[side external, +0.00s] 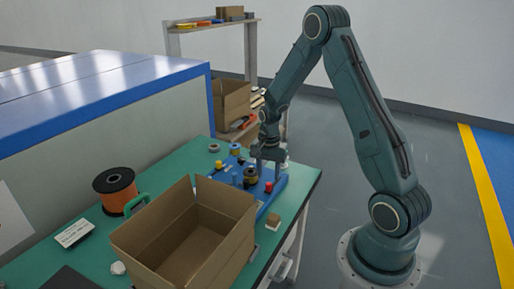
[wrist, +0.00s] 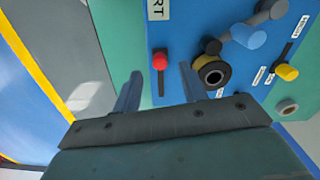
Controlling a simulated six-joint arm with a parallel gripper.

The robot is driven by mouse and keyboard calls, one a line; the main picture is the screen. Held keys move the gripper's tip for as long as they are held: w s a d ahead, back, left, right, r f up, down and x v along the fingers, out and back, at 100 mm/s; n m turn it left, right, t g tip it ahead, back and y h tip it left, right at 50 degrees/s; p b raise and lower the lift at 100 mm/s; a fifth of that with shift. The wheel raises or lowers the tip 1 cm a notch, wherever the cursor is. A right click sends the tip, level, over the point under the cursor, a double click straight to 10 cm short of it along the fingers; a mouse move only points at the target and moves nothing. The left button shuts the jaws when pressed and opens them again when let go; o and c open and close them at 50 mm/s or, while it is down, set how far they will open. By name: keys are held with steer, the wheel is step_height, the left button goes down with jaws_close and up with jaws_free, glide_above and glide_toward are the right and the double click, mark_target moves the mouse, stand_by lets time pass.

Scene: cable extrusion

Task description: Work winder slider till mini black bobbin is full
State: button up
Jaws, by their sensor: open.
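The blue winder board (side external: 276,184) lies on the green bench, and its blue face fills much of the wrist view (wrist: 185,30). A red-topped slider knob (wrist: 159,62) stands on a dark slot near one edge of the board. My gripper (wrist: 160,73) is open, its two fingers apart on either side of the red knob in the picture; contact cannot be told. A black bobbin with a yellowish winding (wrist: 212,73) sits just right of the right finger. How full it is cannot be told. In the side view my gripper (side external: 268,158) hangs over the board.
A yellow knob (wrist: 287,72) and a blue arm part (wrist: 248,37) stand on the board. An open cardboard box (side external: 190,240) stands close in front of it. An orange cable spool (side external: 116,190) is at left.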

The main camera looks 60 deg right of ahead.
mark_target(269, 183)
step_height(269, 183, up, 9)
stand_by(0.4)
stand_by(0.4)
steer(key=m, duration=0.4)
steer(key=shift+d+r+m, duration=0.15)
steer(key=shift+d+m, duration=0.15)
step_height(269, 183, down, 14)
steer(key=shift+r, duration=0.1)
stand_by(0.7)
jaws_close()
